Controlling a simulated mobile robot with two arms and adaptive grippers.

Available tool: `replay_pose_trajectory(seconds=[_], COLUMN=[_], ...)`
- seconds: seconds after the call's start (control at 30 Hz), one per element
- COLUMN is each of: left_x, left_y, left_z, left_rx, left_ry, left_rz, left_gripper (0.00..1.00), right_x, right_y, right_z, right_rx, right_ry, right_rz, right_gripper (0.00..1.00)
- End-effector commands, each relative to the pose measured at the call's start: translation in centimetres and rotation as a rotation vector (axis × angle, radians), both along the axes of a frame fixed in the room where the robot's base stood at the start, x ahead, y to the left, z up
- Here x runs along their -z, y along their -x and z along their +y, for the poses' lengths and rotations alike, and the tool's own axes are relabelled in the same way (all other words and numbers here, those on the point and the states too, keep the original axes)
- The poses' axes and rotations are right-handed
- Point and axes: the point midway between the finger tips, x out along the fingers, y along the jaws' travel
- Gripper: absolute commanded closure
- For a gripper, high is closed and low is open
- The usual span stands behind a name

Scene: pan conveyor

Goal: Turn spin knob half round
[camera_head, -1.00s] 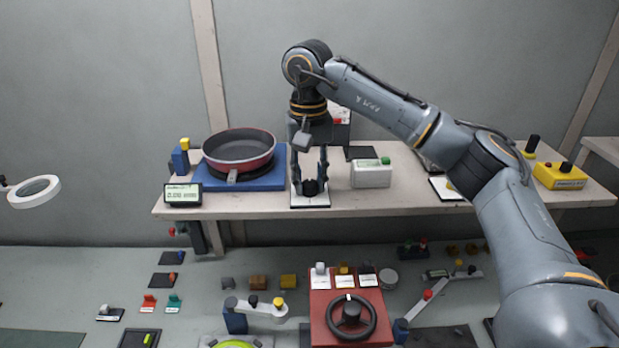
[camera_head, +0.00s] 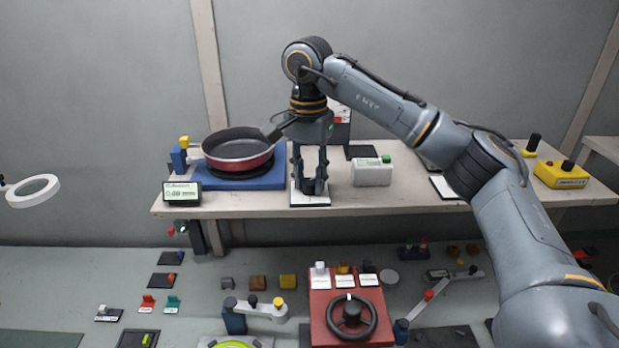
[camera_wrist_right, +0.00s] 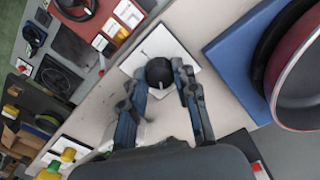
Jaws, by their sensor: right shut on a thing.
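The spin knob (camera_wrist_right: 160,72) is a small black round knob with a pale mark line, on a white plate (camera_wrist_right: 152,48) in the right wrist view. In the head view the white plate (camera_head: 310,199) lies on the raised shelf, right of the pan. My right gripper (camera_head: 310,188) points straight down, with its fingers closed around the knob, mostly hiding it there. In the right wrist view the gripper (camera_wrist_right: 162,78) has a finger on either side of the knob. My left gripper is in neither view.
The red and black pan (camera_head: 238,150) sits on a blue base (camera_head: 240,184) left of my gripper. A white box with a green button (camera_head: 371,172) stands to the right. Several devices cover the lower bench.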

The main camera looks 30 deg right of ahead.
Motion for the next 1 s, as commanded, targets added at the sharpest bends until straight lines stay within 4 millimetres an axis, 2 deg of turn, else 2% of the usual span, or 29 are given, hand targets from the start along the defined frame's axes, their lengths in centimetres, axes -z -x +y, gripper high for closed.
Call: replay_pose_trajectory(seconds=[1.0], left_x=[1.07], left_y=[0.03], left_z=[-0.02], left_rx=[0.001], left_ry=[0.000], left_rz=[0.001], left_gripper=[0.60], right_x=[0.02], right_y=[-0.04], right_z=[-0.04], right_rx=[0.967], right_ry=[-0.001], right_rz=[-0.001], right_gripper=[1.00])
